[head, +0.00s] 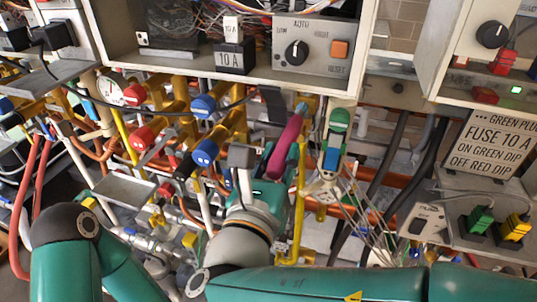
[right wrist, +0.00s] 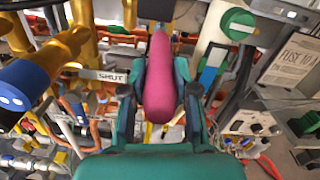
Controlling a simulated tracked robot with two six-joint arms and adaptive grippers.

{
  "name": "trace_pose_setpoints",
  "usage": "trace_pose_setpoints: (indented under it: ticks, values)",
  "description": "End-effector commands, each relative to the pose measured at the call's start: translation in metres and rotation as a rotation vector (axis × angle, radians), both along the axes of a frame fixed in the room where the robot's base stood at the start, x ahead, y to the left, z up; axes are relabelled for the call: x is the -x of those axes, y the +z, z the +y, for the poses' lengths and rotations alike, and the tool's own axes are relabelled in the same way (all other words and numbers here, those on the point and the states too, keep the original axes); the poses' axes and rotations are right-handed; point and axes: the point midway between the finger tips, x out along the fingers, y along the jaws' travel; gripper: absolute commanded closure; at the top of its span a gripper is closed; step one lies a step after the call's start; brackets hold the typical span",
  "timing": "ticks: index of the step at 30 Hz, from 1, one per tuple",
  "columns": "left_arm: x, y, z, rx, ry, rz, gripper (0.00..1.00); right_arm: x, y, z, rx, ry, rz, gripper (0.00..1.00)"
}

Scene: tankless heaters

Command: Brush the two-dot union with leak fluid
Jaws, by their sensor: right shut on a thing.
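My right gripper (head: 275,178) is shut on a magenta handle (head: 287,143), which points up and away from the fingers. In the right wrist view the handle (right wrist: 160,72) lies between the fingertips (right wrist: 160,98); its far end meets a dark part, and no bristles can be made out. A blue-ended union on a brass pipe (head: 205,152) is left of the gripper and apart from it. In the right wrist view a blue end with what look like two pale dots (right wrist: 22,86) is at the left edge. My left gripper is not in view.
Other brass pipes have red ends (head: 145,137) and a blue end (head: 204,105). A heater box (head: 312,52) overhangs above. A yellow pipe (head: 298,215) and a green-and-blue fitting (head: 335,140) stand close right of the handle. A gauge (head: 110,90) is at left.

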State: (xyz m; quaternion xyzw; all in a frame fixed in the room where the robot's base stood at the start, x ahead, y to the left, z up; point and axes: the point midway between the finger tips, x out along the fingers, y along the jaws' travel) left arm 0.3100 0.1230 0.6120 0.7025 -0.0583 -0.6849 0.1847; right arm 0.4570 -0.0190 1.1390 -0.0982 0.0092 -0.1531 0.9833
Motion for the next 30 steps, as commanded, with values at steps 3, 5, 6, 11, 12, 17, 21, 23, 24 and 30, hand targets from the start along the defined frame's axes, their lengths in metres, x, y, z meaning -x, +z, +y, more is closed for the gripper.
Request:
trace_pose_setpoints:
  ticks: [3, 5, 6, 11, 12, 17, 21, 23, 24, 30]
  values:
    - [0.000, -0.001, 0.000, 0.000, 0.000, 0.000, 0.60, 0.004, 0.000, -0.011, -0.001, -0.001, 0.000, 1.00]
    - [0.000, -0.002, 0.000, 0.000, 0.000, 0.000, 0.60, 0.006, 0.000, -0.015, -0.001, -0.001, 0.000, 1.00]
    - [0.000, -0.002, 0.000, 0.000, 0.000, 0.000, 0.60, 0.006, 0.000, -0.017, -0.001, -0.001, 0.000, 1.00]
    - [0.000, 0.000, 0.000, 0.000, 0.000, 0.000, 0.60, 0.007, 0.001, -0.021, 0.000, -0.001, 0.000, 1.00]
    - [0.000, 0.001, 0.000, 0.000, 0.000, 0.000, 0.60, 0.006, 0.001, -0.021, 0.001, -0.001, 0.000, 1.00]
    - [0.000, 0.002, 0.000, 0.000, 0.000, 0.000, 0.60, 0.004, 0.001, -0.016, 0.001, 0.001, 0.000, 1.00]
    - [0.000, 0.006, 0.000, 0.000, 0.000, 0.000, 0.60, -0.001, 0.001, -0.005, 0.002, 0.003, 0.000, 1.00]
    - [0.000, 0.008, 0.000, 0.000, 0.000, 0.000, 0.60, -0.003, 0.001, 0.000, 0.002, 0.004, 0.000, 1.00]
    - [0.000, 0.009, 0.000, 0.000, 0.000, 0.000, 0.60, -0.004, 0.001, 0.004, 0.001, 0.004, 0.000, 1.00]
    - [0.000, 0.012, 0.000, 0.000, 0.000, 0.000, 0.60, -0.009, 0.001, 0.017, 0.000, 0.005, 0.000, 1.00]
